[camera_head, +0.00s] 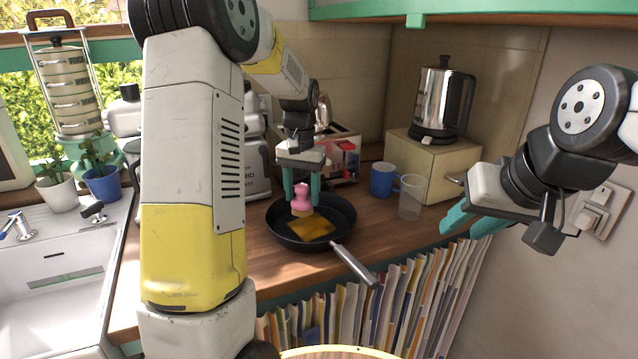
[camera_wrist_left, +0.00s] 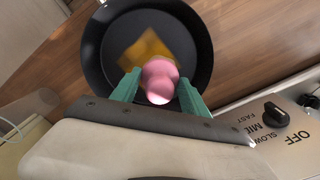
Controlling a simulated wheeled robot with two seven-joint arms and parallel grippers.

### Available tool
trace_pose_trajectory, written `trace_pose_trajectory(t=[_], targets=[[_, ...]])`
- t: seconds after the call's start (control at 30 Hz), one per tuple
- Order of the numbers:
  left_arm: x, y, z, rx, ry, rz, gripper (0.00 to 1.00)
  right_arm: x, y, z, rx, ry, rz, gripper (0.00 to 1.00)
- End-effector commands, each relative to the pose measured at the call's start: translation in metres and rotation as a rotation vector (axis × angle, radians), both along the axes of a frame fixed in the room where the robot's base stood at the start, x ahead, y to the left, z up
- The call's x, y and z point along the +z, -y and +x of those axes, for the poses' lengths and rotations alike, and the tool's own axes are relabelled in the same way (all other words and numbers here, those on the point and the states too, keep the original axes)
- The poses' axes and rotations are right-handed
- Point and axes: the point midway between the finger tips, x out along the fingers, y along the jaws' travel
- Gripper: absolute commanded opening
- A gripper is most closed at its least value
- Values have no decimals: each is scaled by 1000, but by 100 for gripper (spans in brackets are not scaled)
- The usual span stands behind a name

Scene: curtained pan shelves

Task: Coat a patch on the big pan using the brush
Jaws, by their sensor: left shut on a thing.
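The big pan (camera_head: 349,205) is black with a steel handle and sits on the wooden counter; it also shows in the left wrist view (camera_wrist_left: 97,60). A golden-yellow square patch (camera_head: 313,229) lies on its floor, also in the left wrist view (camera_wrist_left: 140,47). My left gripper (camera_head: 302,190) is over the pan and shut on the pink brush (camera_head: 301,199), which is upright with its tan bristle end down at the patch's edge. The pink brush top fills the space between the green fingers in the left wrist view (camera_wrist_left: 160,78). I cannot tell if the bristles touch. My right gripper (camera_head: 465,221) hangs at the right, away from the pan, its fingers overlapping.
A blue mug (camera_head: 382,179) and a clear cup (camera_head: 411,197) stand right of the pan. A kettle (camera_head: 442,100) stands on a beige box (camera_head: 432,155). A toaster (camera_head: 345,155) and a mixer (camera_head: 256,165) are behind the pan. The sink (camera_head: 60,265) is at left.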

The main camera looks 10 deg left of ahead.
Motion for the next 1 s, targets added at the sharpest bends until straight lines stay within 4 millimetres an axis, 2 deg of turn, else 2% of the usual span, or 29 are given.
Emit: trace_pose_trajectory(t=[0.2, 0.4, 1.0], targets=[[21, -1, -4, 1, 3, 0, 15, 0, 0, 0, 0, 0, 0, 36], [32, -1, -8, 1, 1, 0, 15, 0, 0, 0, 0, 0, 0, 36], [33, -1, -8, 1, 0, 0, 15, 0, 0, 0, 0, 0, 0, 36]])
